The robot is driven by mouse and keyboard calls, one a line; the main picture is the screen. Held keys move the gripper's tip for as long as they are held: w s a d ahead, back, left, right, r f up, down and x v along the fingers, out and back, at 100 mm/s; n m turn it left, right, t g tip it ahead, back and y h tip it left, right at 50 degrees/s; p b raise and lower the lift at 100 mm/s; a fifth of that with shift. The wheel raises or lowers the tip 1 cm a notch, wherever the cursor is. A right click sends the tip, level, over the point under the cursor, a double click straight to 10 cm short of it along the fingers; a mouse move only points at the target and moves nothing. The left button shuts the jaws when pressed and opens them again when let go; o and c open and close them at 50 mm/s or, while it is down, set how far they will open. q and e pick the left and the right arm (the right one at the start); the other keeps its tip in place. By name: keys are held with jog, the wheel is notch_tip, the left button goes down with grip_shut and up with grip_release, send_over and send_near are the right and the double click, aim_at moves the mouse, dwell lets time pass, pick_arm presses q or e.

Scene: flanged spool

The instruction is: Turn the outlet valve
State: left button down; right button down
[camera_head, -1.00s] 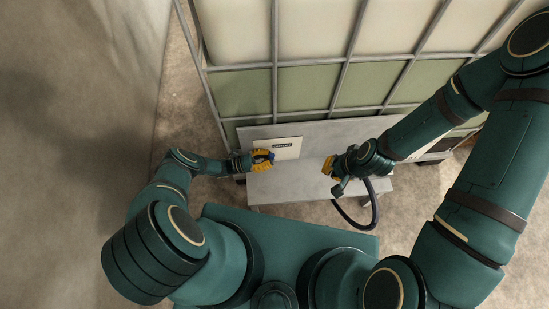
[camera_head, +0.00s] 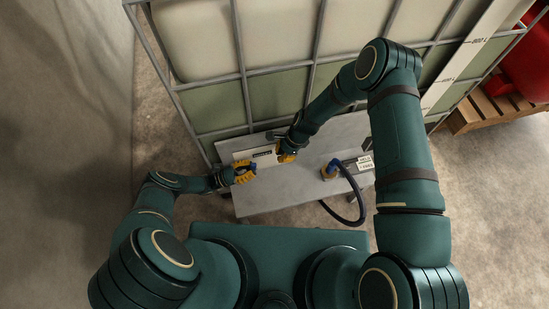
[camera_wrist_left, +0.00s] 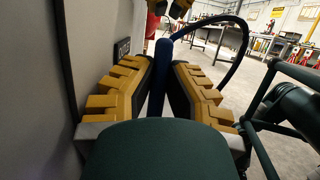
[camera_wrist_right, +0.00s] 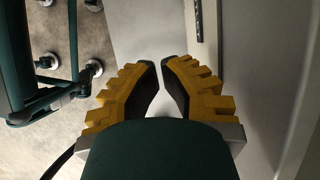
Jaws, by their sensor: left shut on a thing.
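A blue lever (camera_wrist_left: 161,70) stands between the yellow fingers of my left gripper (camera_wrist_left: 164,75) in the left wrist view. The gripper is shut on it. In the head view my left gripper (camera_head: 245,173) is at the left end of the grey bench, below a white label plate (camera_head: 245,157). A blue end shows at its fingertips; the valve body is hidden. My right gripper (camera_head: 287,155) is just right of it, over the bench and apart from the lever. In the right wrist view its fingers (camera_wrist_right: 162,70) have a narrow, empty gap.
A dark hose (camera_head: 350,190) with a yellow-and-blue coupling (camera_head: 330,170) is at the bench's right, beside a small sign (camera_head: 365,162). The caged tank (camera_head: 280,95) rises behind the grey bench (camera_head: 310,175). A wooden pallet (camera_head: 490,108) is at far right.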

pick_arm(q)
jog(key=shift+r, duration=0.1)
pick_arm(e)
jog(key=s+a+f, duration=0.2)
jog(key=a+f, duration=0.4)
jog(key=f, duration=0.1)
jog(key=shift+a+f, duration=0.2)
jog(key=shift+a, duration=0.2)
jog(key=shift+s, duration=0.1)
jog(key=shift+s+a+r, duration=0.2)
jog(key=shift+s+a, duration=0.05)
jog(key=shift+a, duration=0.45)
pick_arm(q)
jog(key=c, duration=0.9)
grip_release()
jog(key=shift+c, duration=0.2)
pick_arm(e)
jog(key=shift+d, duration=0.1)
